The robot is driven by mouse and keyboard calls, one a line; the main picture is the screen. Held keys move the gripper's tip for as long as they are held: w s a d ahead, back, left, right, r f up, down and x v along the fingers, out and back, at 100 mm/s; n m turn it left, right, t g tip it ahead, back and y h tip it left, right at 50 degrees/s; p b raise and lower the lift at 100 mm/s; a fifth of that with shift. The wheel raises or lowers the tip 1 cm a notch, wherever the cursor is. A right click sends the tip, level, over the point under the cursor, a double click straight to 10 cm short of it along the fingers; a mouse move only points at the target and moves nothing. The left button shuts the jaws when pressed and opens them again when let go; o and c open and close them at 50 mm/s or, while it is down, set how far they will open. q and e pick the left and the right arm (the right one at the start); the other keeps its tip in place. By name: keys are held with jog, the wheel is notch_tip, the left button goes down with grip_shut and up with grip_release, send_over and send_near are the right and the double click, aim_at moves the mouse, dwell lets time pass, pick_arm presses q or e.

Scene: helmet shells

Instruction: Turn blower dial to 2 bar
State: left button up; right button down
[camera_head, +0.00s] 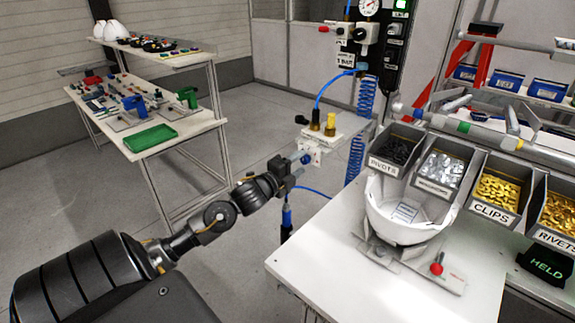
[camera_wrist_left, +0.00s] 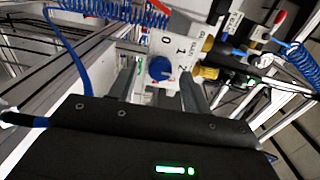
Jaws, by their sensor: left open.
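The blower dial is a blue round knob (camera_wrist_left: 160,68) on a white plate (camera_wrist_left: 183,50) marked 0, 1 and 2 in the left wrist view. In the head view the blue knob (camera_head: 305,158) sits on the front of a white block below brass fittings. My left gripper (camera_head: 296,166) is at the dial, its jaws open. In the left wrist view its two grey fingers (camera_wrist_left: 160,88) stand on either side of the knob. I cannot tell if they touch it, nor which number it points at. My right gripper is not in view.
A blue coiled hose (camera_head: 354,160) hangs right of the block. A pressure gauge (camera_head: 368,6) is on the wall panel behind. The white bench (camera_head: 330,245) holds a white helmet shell (camera_head: 400,225) and several part bins. A shelf table (camera_head: 180,130) stands far left; floor between is clear.

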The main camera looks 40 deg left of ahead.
pick_arm(q)
jog(key=s+b, duration=0.2)
jog(key=s, duration=0.8)
jog(key=shift+b, duration=0.3)
jog(key=shift+d, duration=0.1)
